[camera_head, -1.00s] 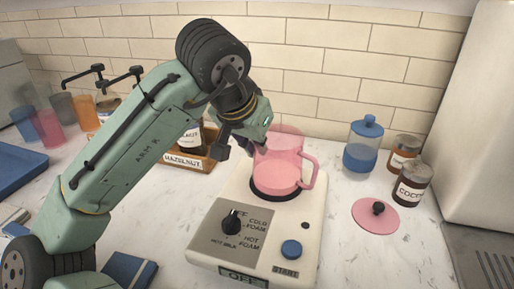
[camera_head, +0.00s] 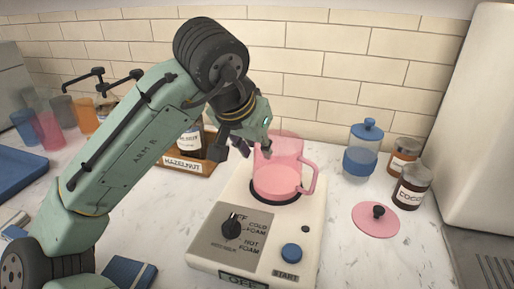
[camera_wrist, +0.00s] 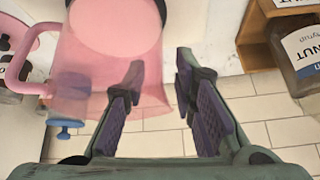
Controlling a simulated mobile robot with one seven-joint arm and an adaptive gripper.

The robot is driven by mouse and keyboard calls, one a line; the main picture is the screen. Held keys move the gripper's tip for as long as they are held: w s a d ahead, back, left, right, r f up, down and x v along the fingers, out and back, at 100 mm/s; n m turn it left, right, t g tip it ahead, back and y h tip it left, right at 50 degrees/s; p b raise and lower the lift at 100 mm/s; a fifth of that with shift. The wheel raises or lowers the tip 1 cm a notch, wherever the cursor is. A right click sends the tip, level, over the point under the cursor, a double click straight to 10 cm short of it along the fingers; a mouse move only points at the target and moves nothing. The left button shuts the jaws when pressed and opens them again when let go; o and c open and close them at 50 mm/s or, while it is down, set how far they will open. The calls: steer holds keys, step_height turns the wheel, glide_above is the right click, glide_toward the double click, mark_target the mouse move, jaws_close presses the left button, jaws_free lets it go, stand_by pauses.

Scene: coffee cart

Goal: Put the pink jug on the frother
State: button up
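The pink jug (camera_head: 278,172) stands upright on the round dark plate of the frother (camera_head: 232,261), its handle to the right. The frother is a cream box with a mode knob, a blue start button and a display that appears to read OFF. My gripper (camera_head: 251,147) is just left of the jug, near its upper part. The pink jug (camera_wrist: 95,65) also shows there, beside and partly behind the left finger. I cannot tell whether that finger touches it.
A pink lid (camera_head: 377,219) with a dark knob lies right of the frother. A blue jug (camera_head: 361,160) with a lid and two brown jars (camera_head: 411,187) stand behind it. A wooden syrup rack (camera_head: 190,163) is at left, close behind my gripper. The tiled wall closes the back.

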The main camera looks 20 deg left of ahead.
steer(key=b+v, duration=0.1)
steer(key=v, duration=1)
